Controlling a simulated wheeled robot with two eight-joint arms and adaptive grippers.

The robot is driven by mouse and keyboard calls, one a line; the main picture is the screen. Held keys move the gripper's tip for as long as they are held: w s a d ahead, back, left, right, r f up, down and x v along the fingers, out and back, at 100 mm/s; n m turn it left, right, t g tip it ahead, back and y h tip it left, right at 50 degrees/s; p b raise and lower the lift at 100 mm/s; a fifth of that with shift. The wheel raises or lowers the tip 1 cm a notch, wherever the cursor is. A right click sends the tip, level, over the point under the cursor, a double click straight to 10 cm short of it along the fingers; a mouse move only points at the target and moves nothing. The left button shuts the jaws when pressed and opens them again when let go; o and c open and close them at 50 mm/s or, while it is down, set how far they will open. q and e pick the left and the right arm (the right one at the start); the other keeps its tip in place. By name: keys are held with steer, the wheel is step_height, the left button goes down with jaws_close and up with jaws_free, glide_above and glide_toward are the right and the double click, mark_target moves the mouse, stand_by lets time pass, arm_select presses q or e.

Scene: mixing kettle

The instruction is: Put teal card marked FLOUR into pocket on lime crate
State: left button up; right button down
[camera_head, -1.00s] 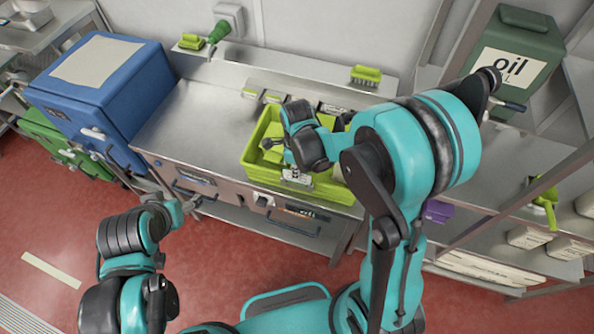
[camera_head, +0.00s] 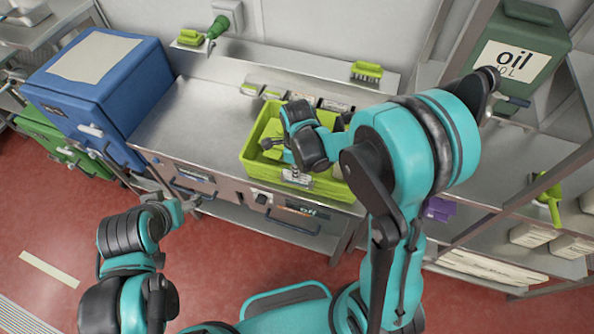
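The lime crate (camera_head: 252,172) stands on the steel counter, with a pale metal-looking holder (camera_head: 297,178) on its front wall, which may be the pocket. My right gripper (camera_head: 289,160) is at the crate's front rim, just above this holder. My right wrist covers much of it, so I cannot tell whether its fingers are shut or hold anything. A small teal patch shows beside it, but I cannot tell whether this is the card. No FLOUR lettering is readable. My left gripper (camera_head: 188,206) is in front of the counter's drawers, away from the crate; its fingers are too small to judge.
Several small label cards (camera_head: 271,95) stand along the counter's back. A lime brush (camera_head: 366,71) and a green-handled tool (camera_head: 217,28) are on the ledge behind. A blue box (camera_head: 105,90) stands left, a green oil canister (camera_head: 519,50) right. The counter left of the crate is clear.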

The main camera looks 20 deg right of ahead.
steer(key=shift+f, duration=0.2)
steer(key=c, duration=1.2)
jaws_free()
steer(key=shift+o, duration=0.2)
steer(key=shift+r, duration=0.15)
steer(key=shift+r+p, duration=2.3)
steer(key=shift+r, duration=1.15)
